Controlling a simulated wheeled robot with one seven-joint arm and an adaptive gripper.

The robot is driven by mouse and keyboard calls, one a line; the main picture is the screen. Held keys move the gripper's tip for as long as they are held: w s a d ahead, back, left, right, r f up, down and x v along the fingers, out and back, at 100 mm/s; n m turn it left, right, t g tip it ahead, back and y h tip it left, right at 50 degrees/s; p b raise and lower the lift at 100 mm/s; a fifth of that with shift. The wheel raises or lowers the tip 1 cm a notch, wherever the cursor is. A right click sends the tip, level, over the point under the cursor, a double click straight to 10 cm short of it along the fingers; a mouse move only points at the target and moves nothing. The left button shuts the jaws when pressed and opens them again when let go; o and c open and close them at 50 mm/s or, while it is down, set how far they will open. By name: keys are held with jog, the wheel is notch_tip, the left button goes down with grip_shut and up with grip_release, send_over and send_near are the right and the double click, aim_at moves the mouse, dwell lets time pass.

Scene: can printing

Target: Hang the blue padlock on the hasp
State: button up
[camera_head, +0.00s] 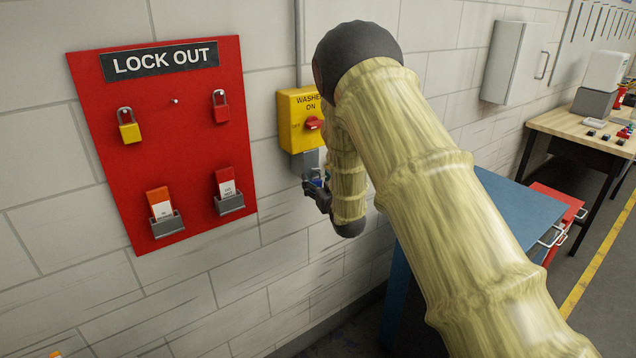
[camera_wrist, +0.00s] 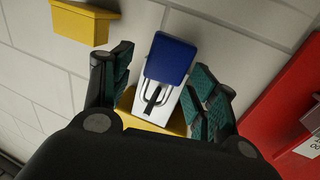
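The blue padlock (camera_wrist: 170,60) shows in the wrist view between my fingers, its body away from the yellow box and its shackle lying over the pale grey hasp plate (camera_wrist: 152,108). The shackle appears to be at the plate's slot; I cannot tell for sure that it passes through. My gripper (camera_wrist: 163,85) is open, with a finger on each side and a visible gap on the left of the padlock. In the head view my gripper (camera_head: 318,193) is just below the grey hasp (camera_head: 303,163), with only a bit of blue showing; my arm hides much.
The yellow switch box (camera_head: 298,110) with a red knob is on the wall above the hasp. The red lockout board (camera_head: 165,180) with yellow and red padlocks is to the left. A blue cabinet (camera_head: 515,212) stands at right.

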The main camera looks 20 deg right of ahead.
jog(key=s+d, duration=0.1)
jog(key=s, duration=1.1)
jog(key=s+f+m+g+h, duration=0.1)
jog(key=s+f+g, duration=0.4)
jog(key=s+f, duration=0.8)
jog(key=s+f+g+h, duration=0.1)
jog(key=s+f+g, duration=0.5)
jog(key=f, duration=1)
jog(key=s+a+f+g, duration=0.1)
jog(key=s+f+g, duration=0.1)
jog(key=s, duration=0.9)
jog(key=s+a+f+g+b, duration=0.1)
jog(key=s+f, duration=0.4)
jog(key=s, duration=0.6)
jog(key=s+a+f+g, duration=0.2)
jog(key=s+f+g, duration=0.2)
jog(key=s, duration=0.8)
jog(key=shift+a+y, duration=0.2)
jog(key=shift+y, duration=0.1)
